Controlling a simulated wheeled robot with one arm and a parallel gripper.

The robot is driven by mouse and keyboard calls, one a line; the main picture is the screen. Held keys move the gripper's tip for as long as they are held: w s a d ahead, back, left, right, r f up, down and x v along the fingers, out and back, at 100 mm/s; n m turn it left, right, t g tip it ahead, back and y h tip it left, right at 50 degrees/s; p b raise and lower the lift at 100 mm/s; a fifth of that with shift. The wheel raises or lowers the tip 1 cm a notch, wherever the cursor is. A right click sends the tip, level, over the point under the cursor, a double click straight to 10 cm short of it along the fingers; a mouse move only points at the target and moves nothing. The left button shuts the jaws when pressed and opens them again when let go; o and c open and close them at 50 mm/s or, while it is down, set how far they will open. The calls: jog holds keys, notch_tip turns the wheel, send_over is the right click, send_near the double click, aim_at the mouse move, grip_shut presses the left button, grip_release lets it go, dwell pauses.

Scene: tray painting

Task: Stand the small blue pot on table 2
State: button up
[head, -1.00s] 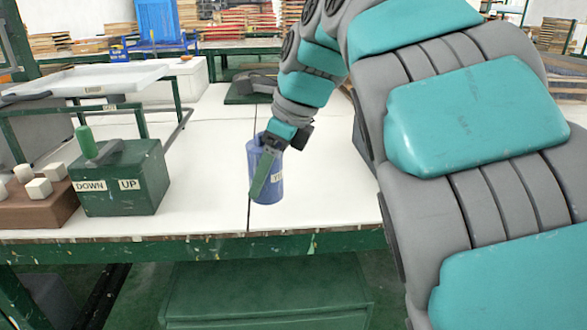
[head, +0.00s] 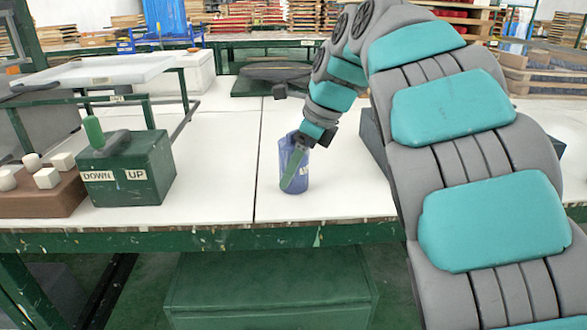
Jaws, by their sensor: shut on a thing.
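The small blue pot (head: 299,181) is upright over the white table top (head: 225,190), a little behind its front edge and just right of the dark seam. A pale label shows on its front, partly covered. My gripper (head: 297,162) is shut on the pot, reaching down from the upper right, with one green finger across the pot's front. The other finger is hidden. The pot's base is at or very near the table top; I cannot tell whether it touches. No table number is visible.
Left stands a green box (head: 125,185) marked DOWN and UP with a green-handled lever. Beside it is a brown block with white cubes (head: 45,179). A raised white tray (head: 95,73) is behind. A dark flat object (head: 275,75) lies further back. The table around the pot is clear.

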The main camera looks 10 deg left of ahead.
dwell(0.3)
jog(key=o, duration=0.9)
jog(key=shift+f, duration=0.1)
jog(key=shift+o, duration=0.2)
jog(key=p+v, duration=0.3)
jog(key=v, duration=0.9)
